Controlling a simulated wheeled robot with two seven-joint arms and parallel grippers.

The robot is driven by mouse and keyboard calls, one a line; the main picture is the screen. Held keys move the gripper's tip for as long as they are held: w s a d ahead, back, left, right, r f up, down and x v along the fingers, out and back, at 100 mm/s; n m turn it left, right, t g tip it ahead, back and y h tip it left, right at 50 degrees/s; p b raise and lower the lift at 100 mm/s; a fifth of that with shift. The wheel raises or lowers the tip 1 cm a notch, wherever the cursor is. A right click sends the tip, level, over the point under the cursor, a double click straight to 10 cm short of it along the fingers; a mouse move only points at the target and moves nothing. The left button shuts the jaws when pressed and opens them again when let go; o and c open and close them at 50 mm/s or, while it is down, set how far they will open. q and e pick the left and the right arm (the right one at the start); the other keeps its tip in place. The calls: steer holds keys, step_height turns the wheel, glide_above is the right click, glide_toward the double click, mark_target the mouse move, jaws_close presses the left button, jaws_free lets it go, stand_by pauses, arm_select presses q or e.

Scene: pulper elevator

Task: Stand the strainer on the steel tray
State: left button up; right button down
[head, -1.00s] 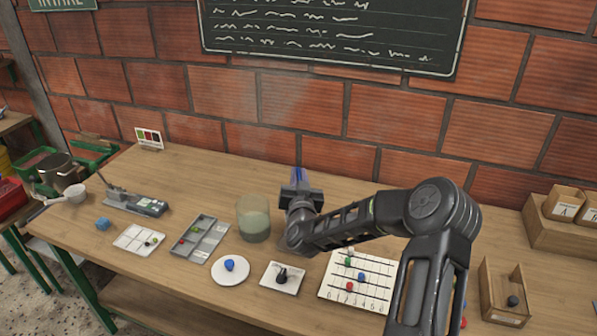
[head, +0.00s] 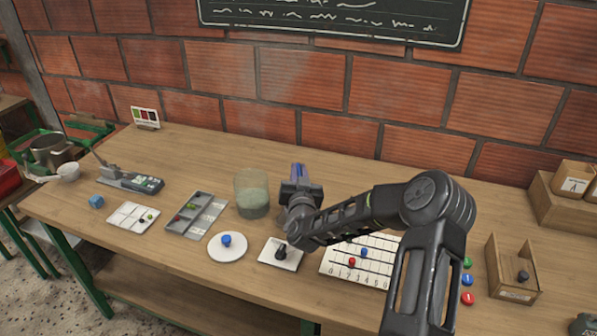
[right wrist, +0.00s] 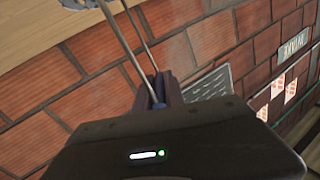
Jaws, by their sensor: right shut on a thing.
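My right gripper (head: 299,182) is above the work table, behind the small white plate with a dark object. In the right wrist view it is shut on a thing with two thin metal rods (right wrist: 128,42). These lead to a grey round part (right wrist: 82,4), cut off at the top edge, which looks like the strainer. A blue part (head: 297,170) shows at the gripper in the head view; the rest is hidden there. A grey metal tray (head: 213,217) with compartments, seemingly the steel tray, lies left of the gripper, with small coloured pieces in it. My left gripper is not in view.
A cloudy glass jar (head: 251,194) stands between tray and gripper. A white saucer (head: 238,254) with a blue piece, a white plate (head: 292,261) and a numbered board (head: 385,270) lie in front. A wooden box (head: 513,285) is at right. The table behind the jar is clear.

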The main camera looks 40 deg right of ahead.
steer(key=shift+f, duration=0.3)
steer(key=c, duration=1.3)
jaws_free()
steer(key=b+v, duration=0.2)
steer(key=v, duration=0.5)
steer(key=shift+s+a, duration=0.2)
steer(key=shift+s, duration=0.15)
